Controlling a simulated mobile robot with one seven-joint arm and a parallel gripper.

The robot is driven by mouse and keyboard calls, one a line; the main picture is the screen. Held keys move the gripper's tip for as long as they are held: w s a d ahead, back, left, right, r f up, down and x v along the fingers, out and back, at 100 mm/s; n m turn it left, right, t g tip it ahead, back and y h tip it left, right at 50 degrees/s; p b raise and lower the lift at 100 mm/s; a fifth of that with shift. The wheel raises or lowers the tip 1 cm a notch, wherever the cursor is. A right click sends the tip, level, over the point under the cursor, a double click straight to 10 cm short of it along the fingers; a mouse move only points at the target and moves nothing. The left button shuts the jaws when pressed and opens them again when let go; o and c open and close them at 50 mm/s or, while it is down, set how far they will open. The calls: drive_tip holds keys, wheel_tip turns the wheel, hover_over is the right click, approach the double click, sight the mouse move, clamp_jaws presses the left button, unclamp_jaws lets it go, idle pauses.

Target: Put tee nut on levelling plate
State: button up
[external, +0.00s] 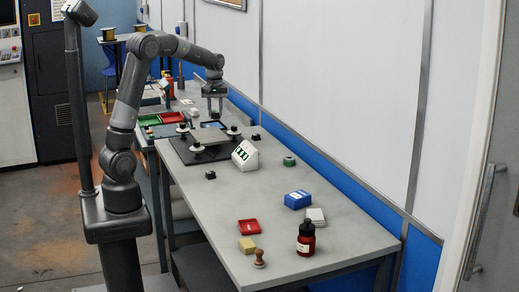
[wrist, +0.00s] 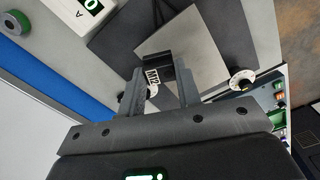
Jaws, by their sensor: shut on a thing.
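My gripper (external: 214,106) hangs above the far side of the black base. In the wrist view its two fingers (wrist: 160,85) are shut on a small black block, the tee nut (wrist: 157,66), with a white label that seems to read M12. The levelling plate (external: 209,136) is a grey square plate, surrounded by white discs with dark knobs, over a black base (external: 178,151). In the wrist view the plate (wrist: 205,45) shows just beyond the tee nut, which overlaps its edge in the picture. The gap between nut and plate cannot be judged.
A white wedge-shaped display (external: 245,154) stands by the base's right corner. A small black item (external: 210,175) lies in front of it. Red and green trays (external: 171,117) sit at the left. A green ring (external: 289,161) and a blue box (external: 297,200) lie further right.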

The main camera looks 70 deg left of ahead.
hover_over(208, 133)
wheel_tip(208, 133, down, 6)
drive_tip(key=shift+s+f, duration=0.15)
drive_tip(key=shift+f, duration=2.05)
drive_tip(key=shift+f, duration=0.1)
drive_tip(key=o, duration=1)
wheel_tip(208, 133, up, 12)
drive_tip(key=shift+r, duration=0.1)
drive_tip(key=shift+d, duration=0.1)
